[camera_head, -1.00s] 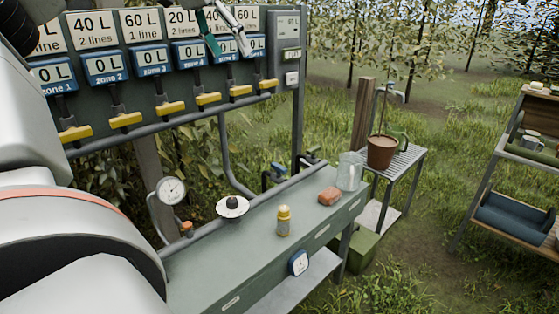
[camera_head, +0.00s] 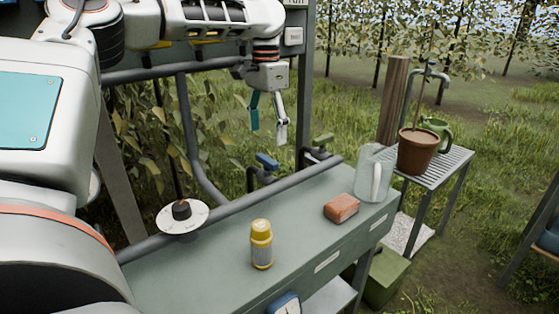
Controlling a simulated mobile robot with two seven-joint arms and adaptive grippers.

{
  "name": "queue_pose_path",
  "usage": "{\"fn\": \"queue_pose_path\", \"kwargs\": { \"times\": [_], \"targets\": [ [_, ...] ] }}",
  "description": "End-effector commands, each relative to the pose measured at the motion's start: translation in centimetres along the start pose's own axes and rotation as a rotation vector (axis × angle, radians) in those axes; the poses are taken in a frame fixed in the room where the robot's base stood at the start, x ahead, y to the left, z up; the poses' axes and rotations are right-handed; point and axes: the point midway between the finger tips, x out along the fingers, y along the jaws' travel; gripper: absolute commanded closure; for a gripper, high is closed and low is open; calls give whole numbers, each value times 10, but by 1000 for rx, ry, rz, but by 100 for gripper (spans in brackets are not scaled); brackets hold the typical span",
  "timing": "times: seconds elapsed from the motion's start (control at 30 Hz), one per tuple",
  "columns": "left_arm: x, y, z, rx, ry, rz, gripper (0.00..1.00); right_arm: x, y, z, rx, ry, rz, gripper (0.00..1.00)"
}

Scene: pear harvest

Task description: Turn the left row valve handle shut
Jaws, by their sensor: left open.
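Two valve handles stand behind the green bench, by the panel's post: a blue one (camera_head: 266,161) on the left and a green one (camera_head: 323,139) on the right. Each sits on a dark pipe fitting; the blue one is the left of the pair. My left gripper (camera_head: 268,132) points down above the blue handle, its two fingers apart and empty. The fingertips look a little above the blue handle in the picture; the depth gap is hard to judge. My right gripper is out of view.
The bench (camera_head: 210,268) carries a yellow-capped bottle (camera_head: 261,245), a brick-red block (camera_head: 341,207) and a clear jug (camera_head: 373,175). A round white disc with a dark knob (camera_head: 182,215) sits by the long pipe. A potted plant (camera_head: 416,152) stands on a slatted table.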

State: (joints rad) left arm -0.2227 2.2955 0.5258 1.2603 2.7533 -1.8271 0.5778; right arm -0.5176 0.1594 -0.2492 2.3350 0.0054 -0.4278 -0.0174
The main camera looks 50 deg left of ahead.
Motion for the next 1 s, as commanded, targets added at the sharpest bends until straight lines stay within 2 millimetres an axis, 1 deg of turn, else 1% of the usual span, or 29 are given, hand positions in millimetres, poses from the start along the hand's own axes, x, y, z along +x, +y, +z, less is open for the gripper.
{"fn": "queue_pose_path", "kwargs": {
  "times": [0.17, 0.4, 0.53, 0.7, 0.93, 0.97, 1.0],
  "targets": [
    [15, 0, 0, 1, 2, 3, 28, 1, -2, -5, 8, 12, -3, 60],
    [55, 0, 0, 1, -2, 3, 28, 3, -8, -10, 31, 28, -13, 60],
    [69, 0, 0, 1, -1, 2, 28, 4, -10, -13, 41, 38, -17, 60],
    [75, 0, 0, 0, 4, 1, 28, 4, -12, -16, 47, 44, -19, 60],
    [74, 0, 0, 0, 5, 0, 28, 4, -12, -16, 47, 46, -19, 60],
    [74, 0, 0, 0, 5, 0, 30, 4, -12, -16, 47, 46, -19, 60],
    [74, 0, 0, 0, 5, 0, 41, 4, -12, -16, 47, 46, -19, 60]
  ]
}}
